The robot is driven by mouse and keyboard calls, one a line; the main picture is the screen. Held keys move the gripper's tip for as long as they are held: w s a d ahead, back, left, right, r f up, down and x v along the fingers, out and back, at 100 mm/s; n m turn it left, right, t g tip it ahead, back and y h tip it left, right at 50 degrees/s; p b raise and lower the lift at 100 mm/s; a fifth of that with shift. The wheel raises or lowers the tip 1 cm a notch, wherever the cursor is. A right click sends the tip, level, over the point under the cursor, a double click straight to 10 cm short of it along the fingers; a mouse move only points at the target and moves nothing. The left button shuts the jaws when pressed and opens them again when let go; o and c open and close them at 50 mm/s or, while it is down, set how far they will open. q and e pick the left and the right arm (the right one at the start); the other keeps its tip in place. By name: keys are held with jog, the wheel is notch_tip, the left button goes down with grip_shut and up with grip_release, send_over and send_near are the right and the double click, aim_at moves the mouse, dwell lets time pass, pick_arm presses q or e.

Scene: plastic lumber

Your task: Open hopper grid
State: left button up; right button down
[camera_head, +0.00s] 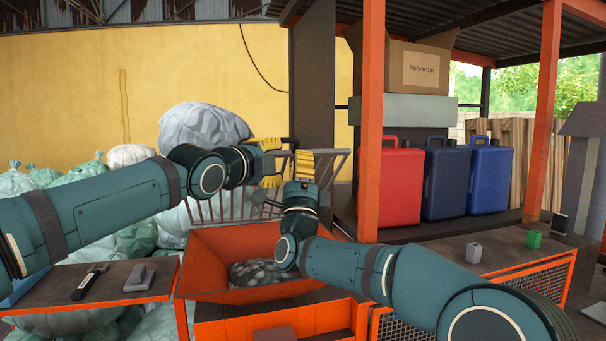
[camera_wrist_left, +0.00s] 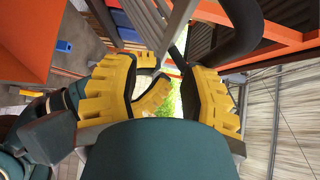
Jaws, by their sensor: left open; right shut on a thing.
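The hopper (camera_head: 217,268) is an orange open-topped bin with grey lumps inside, low in the middle of the head view. Its grey barred grid (camera_head: 229,208) stands raised and tilted at the hopper's back; my grippers and arms partly hide it. My right gripper (camera_head: 305,165) is shut at the grid's right side, apparently on the grid; the contact is hidden. My left gripper (camera_head: 279,162), with yellow fingers, is open beside the grid's upper part, left of the right gripper. In the left wrist view the open left fingers (camera_wrist_left: 165,78) spread near grey grid bars (camera_wrist_left: 150,22).
A side table (camera_head: 103,280) at left holds a dark-handled tool and a grey block. Red and blue canisters (camera_head: 402,188) stand on a shelf behind an orange post (camera_head: 371,120). Bulging bags (camera_head: 203,126) pile up at left. Small blocks sit on the right-hand bench (camera_head: 420,258).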

pick_arm(q)
jog(key=shift+s+a+r, duration=0.1)
jog(key=v, duration=1.1)
jog(key=shift+s+a, duration=0.2)
jog(key=shift+s, duration=0.2)
dwell(1.0)
